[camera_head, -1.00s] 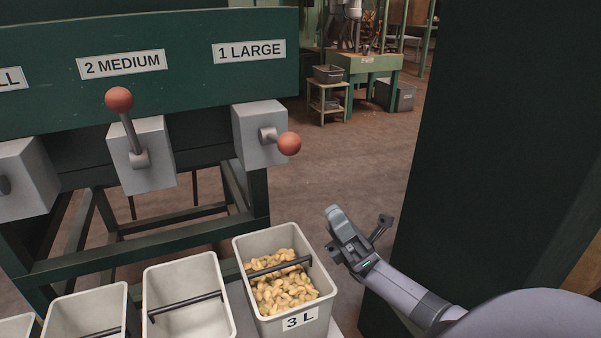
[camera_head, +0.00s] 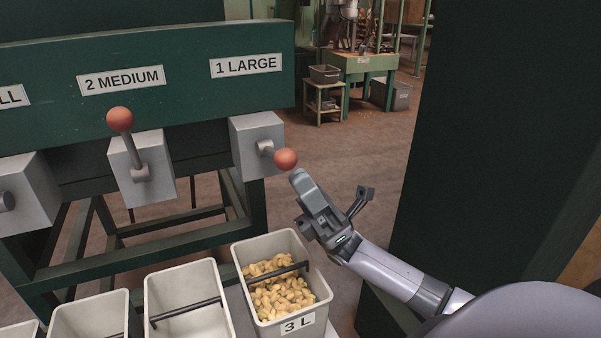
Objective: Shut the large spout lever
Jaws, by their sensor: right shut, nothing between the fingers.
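The large spout lever (camera_head: 286,159) has a red-orange ball on a short grey stem. It points right and slightly down from the grey spout box (camera_head: 245,137) under the "1 LARGE" label (camera_head: 246,65). My right gripper (camera_head: 297,178) is shut and empty, its tip just below and right of the ball. I cannot tell whether it touches the ball. My left gripper is not in view.
The medium lever (camera_head: 120,119) stands upwards at the left. Below the large spout, the bin marked 3 L (camera_head: 297,325) holds pale nuts; other bins (camera_head: 190,335) line up to its left. A dark green post (camera_head: 480,130) stands at right.

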